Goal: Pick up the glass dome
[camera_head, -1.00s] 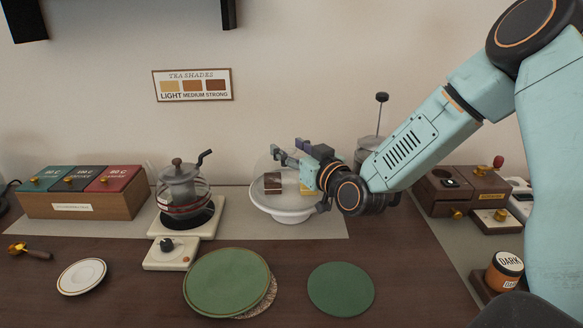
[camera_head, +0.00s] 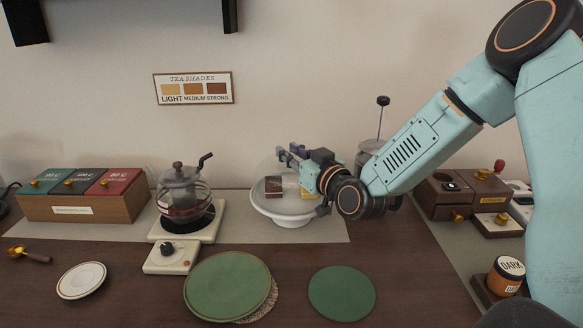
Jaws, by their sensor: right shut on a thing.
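The clear glass dome (camera_head: 266,168) sits over a white footed cake stand (camera_head: 285,216), and its outline is faint. Through it I see a dark brown cake piece (camera_head: 273,186) and a yellowish piece (camera_head: 305,192) on the stand. My right gripper (camera_head: 287,158) reaches in from the right at the top of the dome and is shut on it, most likely at its knob, which the fingers hide. I cannot tell whether the dome's rim touches the stand. My left gripper is not in view.
A glass teapot (camera_head: 183,190) on a cream warmer stands left of the stand. A French press (camera_head: 370,152) is partly hidden behind my right arm. Green plates (camera_head: 228,284), a green round mat (camera_head: 341,293) and a small white plate (camera_head: 82,279) lie in front.

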